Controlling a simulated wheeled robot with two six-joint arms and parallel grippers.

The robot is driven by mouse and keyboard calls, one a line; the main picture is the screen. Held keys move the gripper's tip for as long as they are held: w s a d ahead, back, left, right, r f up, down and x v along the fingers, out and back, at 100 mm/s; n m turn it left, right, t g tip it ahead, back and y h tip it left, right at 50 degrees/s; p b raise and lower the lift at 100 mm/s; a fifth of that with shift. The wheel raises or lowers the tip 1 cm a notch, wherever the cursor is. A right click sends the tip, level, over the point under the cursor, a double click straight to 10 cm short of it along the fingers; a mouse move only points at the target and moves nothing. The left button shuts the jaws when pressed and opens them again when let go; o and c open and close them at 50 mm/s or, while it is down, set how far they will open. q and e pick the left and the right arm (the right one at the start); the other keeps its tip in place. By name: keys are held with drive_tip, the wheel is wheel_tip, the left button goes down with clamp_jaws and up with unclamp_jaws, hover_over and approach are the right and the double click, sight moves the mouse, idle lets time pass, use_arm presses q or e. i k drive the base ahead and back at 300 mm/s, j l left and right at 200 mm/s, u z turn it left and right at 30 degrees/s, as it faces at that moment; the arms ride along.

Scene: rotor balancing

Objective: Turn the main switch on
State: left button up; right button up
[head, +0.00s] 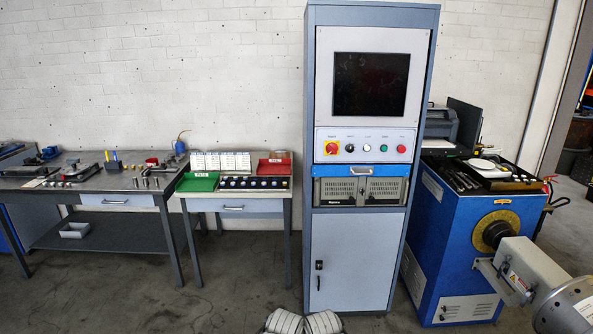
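The main switch, by its look, is the red knob on a yellow plate (331,148) at the left end of the light control panel (366,157) on the tall grey-blue cabinet (423,90). Its on or off position is too small to tell. To its right are a black knob (349,148), a pale button, a green button (384,149) and a red button (401,149). The screen (371,84) above the panel is dark. Neither of my grippers can be made out. Only two rounded pale parts, which seem to be mine, show at the bottom edge.
A small table (252,203) with green and red trays stands left of the cabinet. A tool-laden workbench (95,197) is further left. A blue machine (470,240) with a jutting grey unit (525,268) stands at the right. The floor before the cabinet looks clear.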

sight(332, 148)
drive_tip(key=i+l+u, duration=1.1)
drive_tip(key=l, duration=0.2)
drive_tip(key=k+j, duration=0.05)
drive_tip(key=k, duration=0.05)
